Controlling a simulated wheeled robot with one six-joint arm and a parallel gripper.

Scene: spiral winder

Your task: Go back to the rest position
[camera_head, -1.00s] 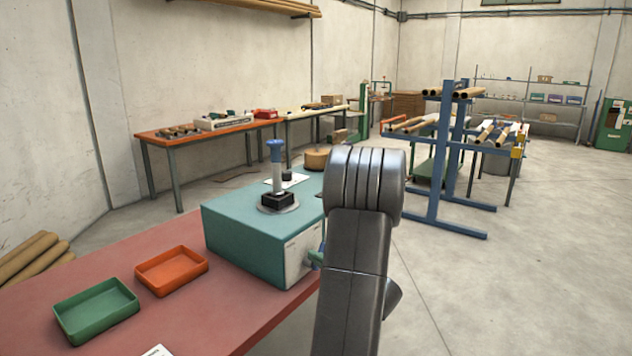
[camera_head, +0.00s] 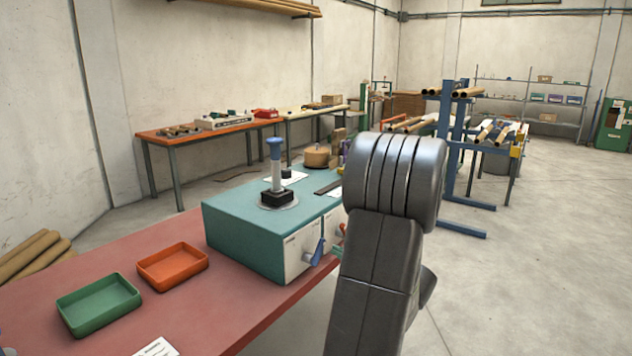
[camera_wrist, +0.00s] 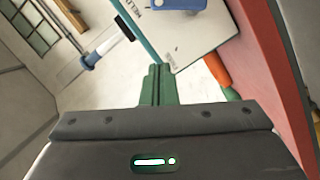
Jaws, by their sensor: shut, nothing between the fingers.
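My gripper (camera_wrist: 156,68) shows in the wrist view as two green fingers pressed together, with nothing between them. It is in open air in front of the teal winder box (camera_head: 245,235), whose white front panel (camera_wrist: 190,35) shows tilted beyond the fingertips. In the head view my dark arm stands right of the box and the gripper cannot be made out. A blue lever (camera_head: 317,251) sits on the box's front. An upright spindle with a blue top (camera_head: 275,150) stands on the box and shows slanted in the wrist view (camera_wrist: 92,58).
A green tray (camera_head: 98,304) and an orange tray (camera_head: 172,266) lie on the red bench (camera_head: 225,305), left of the box. A white card (camera_head: 157,348) lies at the front. A blue rack (camera_head: 449,150) stands behind my arm. The floor at right is clear.

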